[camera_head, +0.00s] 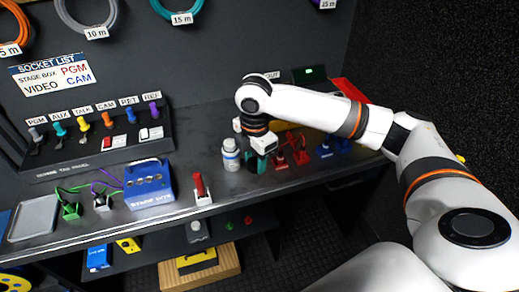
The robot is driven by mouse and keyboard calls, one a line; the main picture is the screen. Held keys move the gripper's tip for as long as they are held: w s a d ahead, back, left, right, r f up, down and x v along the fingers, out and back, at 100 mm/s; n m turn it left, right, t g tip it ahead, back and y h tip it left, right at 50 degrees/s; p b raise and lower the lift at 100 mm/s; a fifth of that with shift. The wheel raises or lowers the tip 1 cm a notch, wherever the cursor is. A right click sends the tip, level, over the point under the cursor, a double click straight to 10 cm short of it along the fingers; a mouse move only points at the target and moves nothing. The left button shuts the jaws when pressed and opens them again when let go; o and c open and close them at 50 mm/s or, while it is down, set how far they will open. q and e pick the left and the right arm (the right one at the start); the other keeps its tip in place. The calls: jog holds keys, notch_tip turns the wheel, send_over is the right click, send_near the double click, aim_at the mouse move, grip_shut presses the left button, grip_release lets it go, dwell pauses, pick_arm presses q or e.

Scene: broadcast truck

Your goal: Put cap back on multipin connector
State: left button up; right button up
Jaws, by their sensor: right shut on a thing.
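My right gripper (260,148) points down over the bench, right of a white bottle. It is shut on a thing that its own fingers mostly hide. A teal piece (255,162) shows just below the fingers; I cannot tell whether it is held or only stands there. Red connector-like pieces (280,161) stand just right of the gripper, with blue ones (325,149) further right. A red upright piece on a white base (201,189) stands near the front edge. I cannot tell which piece is the multipin connector or its cap. My left gripper is out of view.
The white bottle (231,155) stands close to the gripper. A blue stage box (149,185), small green and white plugs and a grey tray (35,218) are to the left. The socket panel (95,150) is behind them.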

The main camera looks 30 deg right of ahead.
jog(key=s+a+m, duration=0.3)
jog(key=s+m, duration=0.2)
jog(key=m, duration=0.4)
jog(key=s+a+r+m, duration=0.1)
jog(key=s+a+m, duration=0.3)
jog(key=m, duration=0.6)
jog(key=shift+s, duration=0.65)
jog(key=shift+r, duration=0.1)
